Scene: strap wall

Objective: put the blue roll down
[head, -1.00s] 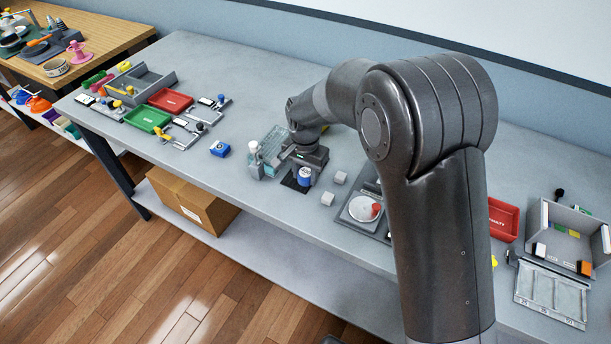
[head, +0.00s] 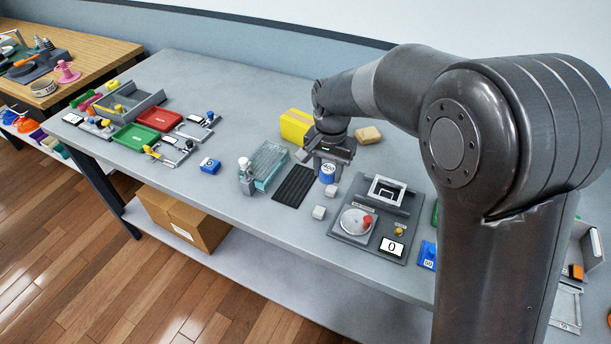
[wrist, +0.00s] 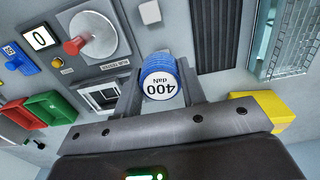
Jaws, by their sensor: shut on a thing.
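The blue roll (head: 327,174) is a short blue cylinder with a white top label reading 400 daN. It also shows in the wrist view (wrist: 160,78), label facing the camera. My gripper (head: 328,163) is shut on it, with one finger on each side. The roll is to the right of a dark ribbed mat (head: 294,186) and left of the grey device with a round dial. I cannot tell whether its underside touches the table.
A clear rack (head: 264,165) is left of the mat. A yellow box (head: 296,125) and a tan block (head: 368,135) lie behind. The dial device (head: 370,222) is close on the right.

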